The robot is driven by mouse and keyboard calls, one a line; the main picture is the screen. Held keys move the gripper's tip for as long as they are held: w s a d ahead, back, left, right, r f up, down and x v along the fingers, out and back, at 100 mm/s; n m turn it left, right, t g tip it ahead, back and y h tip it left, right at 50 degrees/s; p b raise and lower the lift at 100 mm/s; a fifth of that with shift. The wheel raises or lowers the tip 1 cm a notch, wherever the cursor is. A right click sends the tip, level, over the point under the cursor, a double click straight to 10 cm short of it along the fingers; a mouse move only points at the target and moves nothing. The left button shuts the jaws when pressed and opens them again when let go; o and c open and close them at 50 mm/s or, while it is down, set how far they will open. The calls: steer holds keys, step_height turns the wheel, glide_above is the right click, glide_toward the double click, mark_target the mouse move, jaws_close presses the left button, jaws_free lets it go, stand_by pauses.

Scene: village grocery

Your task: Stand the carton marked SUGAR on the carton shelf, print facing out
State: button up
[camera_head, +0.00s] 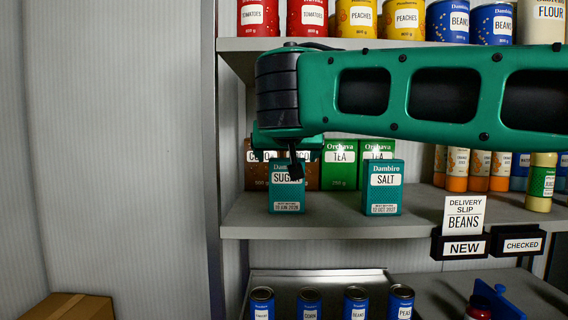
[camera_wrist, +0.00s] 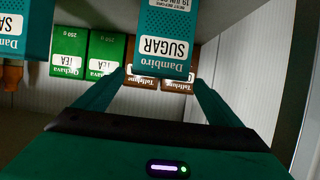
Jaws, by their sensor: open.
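The teal SUGAR carton (camera_head: 287,202) stands upright on the middle shelf at its left part, printed face toward the camera. My gripper (camera_head: 294,168) is in front of its upper part and hides some of the label. In the wrist view, which is upside down, the SUGAR carton (camera_wrist: 166,45) shows its front print between the two finger lines. My gripper (camera_wrist: 160,78) is open, with its tips near the carton's top end; whether they touch it I cannot tell. A teal SALT carton (camera_head: 384,190) stands to the right on the same carton shelf (camera_head: 335,223).
Green TEA boxes (camera_head: 340,170) and brown boxes (camera_wrist: 178,86) stand behind. Jars (camera_head: 480,172) are at the right. My arm spans below the upper shelf of cans (camera_head: 356,18). A delivery slip (camera_head: 463,213) reads BEANS. Blue cans (camera_head: 309,303) stand below. Bare shelf lies between SUGAR and SALT.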

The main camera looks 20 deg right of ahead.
steer(key=v, duration=0.8)
steer(key=shift+s, duration=0.1)
